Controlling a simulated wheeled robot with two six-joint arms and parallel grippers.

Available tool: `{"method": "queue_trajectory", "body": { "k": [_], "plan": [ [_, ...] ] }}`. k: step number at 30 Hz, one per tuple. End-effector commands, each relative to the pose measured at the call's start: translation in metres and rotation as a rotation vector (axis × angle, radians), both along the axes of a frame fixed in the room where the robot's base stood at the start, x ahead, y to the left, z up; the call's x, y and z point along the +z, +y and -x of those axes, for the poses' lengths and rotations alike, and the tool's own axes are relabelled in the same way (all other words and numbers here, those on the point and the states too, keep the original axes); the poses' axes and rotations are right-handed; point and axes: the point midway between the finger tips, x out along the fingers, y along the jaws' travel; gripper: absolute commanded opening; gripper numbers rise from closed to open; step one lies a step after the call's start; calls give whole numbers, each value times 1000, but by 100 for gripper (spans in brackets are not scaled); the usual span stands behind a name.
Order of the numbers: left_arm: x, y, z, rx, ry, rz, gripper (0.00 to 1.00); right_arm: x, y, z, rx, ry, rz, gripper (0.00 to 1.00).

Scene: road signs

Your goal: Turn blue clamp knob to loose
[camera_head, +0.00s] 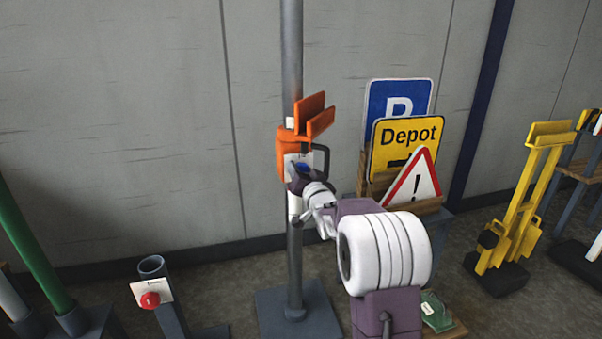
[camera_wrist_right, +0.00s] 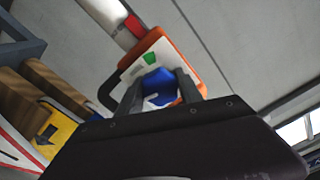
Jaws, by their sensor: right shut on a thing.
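The blue clamp knob (camera_wrist_right: 158,86) sits on a white plate (camera_wrist_right: 140,70) of the orange clamp (camera_head: 284,150), which is fixed around a grey upright pole (camera_head: 292,70). My right gripper (camera_head: 299,172) reaches the clamp's front, and its two fingers (camera_wrist_right: 160,92) are shut on the knob, one on each side. In the right wrist view a green patch (camera_wrist_right: 151,58) shows on the plate above the knob, with a white mark on the knob's face. In the head view my gripper hides most of the knob. My left gripper is not in view.
A rack to the right holds a blue P sign (camera_head: 378,98), a yellow Depot sign (camera_head: 405,134) and a triangular warning sign (camera_head: 415,182). A red knob (camera_head: 150,300) is on a short post base at lower left. A yellow stand (camera_head: 522,205) is far right.

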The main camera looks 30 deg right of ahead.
Motion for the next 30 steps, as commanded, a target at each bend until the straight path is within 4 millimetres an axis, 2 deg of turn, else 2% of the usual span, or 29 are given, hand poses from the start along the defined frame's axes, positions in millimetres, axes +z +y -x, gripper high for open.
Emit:
{"method": "queue_trajectory", "body": {
  "k": [30],
  "plan": [
    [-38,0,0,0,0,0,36,-3,0,0,1,225,936,3]
  ]
}}
